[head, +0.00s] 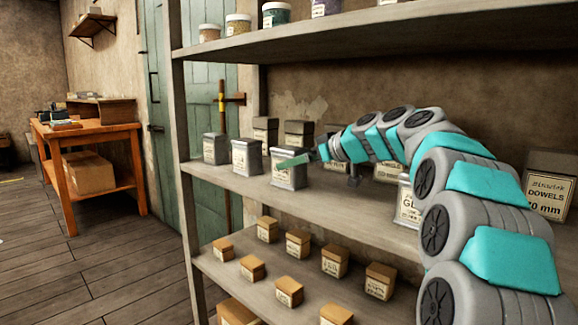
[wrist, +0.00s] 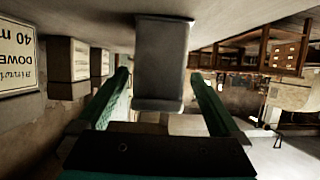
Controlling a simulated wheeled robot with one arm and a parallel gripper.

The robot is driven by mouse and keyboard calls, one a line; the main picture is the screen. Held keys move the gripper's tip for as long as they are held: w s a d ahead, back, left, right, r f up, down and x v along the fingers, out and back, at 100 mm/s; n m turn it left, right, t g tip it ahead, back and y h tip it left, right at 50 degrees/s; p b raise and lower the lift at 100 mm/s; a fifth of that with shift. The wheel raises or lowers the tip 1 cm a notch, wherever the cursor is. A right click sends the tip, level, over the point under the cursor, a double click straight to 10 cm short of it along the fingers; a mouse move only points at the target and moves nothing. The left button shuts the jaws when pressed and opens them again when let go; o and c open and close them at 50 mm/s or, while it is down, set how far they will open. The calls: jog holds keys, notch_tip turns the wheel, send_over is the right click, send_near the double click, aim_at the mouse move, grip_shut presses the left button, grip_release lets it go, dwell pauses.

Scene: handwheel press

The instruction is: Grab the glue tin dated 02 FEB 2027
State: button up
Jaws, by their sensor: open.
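Several grey glue tins with pale labels stand in a row on the middle shelf in the head view. They include a left tin (head: 215,149), a second tin (head: 247,157), a third tin (head: 289,171) and one further right (head: 408,204), partly behind my arm. The dates are too small to read, so I cannot tell which is 02 FEB 2027. My gripper (head: 298,160) is open at the third tin, one finger crossing its upper front. In the upside-down wrist view, a plain grey tin (wrist: 162,60) shows between the spread fingers, with no label visible; contact is unclear.
Darker boxes (head: 299,134) stand behind the tins. A dowels box (head: 548,187) is at the right. Small cartons (head: 298,243) fill the shelf below and jars (head: 276,14) stand on the one above. A wooden workbench (head: 85,131) stands far left, with open floor before it.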

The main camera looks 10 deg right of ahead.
jog(key=shift+x, duration=1.7)
jog(key=shift+w+r, duration=0.1)
jog(key=shift+r, duration=0.05)
grip_shut()
